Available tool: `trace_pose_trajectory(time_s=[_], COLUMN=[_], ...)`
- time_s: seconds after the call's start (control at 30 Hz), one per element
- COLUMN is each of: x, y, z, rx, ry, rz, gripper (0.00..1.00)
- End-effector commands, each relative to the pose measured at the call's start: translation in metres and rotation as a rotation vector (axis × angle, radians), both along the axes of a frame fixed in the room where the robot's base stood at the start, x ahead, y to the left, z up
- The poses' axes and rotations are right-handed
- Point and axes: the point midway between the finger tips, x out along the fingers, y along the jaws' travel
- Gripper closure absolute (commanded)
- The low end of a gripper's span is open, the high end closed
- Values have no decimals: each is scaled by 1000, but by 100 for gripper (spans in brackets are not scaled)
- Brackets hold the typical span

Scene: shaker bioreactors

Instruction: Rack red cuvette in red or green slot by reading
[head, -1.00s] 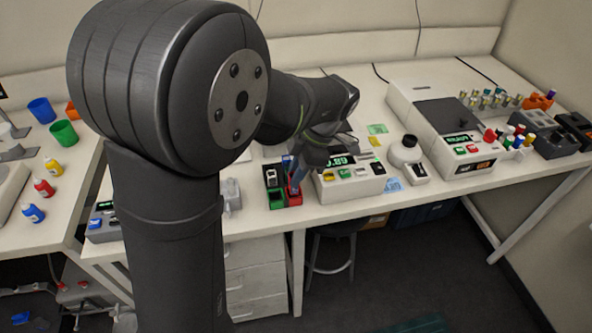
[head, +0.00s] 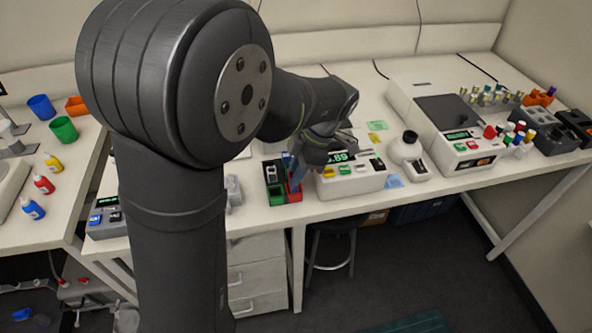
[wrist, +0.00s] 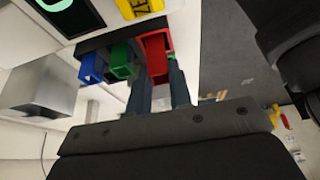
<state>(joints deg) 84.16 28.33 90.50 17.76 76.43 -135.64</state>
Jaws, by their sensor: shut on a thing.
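My gripper (head: 296,182) points down at the small dark rack (head: 266,186) left of the reader. In the wrist view its two dark fingers (wrist: 158,90) are shut around a red piece (wrist: 157,55). I take this for the red cuvette at the red slot (head: 293,196), but the two reds merge. I cannot tell whether it is fully seated. The green slot (head: 277,197) is left of the red slot. A pale cuvette-like piece stands behind the green slot. The reader (head: 352,182) has a green display, partly covered by my arm, with ".89" legible.
A larger instrument (head: 440,125) and several coloured-cap vials are further right. A small keyed box (head: 107,217) is at left. The table's front edge is close to the rack.

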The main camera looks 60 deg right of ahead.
Motion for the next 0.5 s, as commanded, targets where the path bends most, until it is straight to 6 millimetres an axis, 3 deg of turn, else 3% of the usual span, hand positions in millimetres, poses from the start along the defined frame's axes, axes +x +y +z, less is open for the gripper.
trace_pose_trajectory(time_s=[0.5], x=[0], y=[0], z=[-10], rx=[0], ry=[0], rz=[-1], gripper=[94])
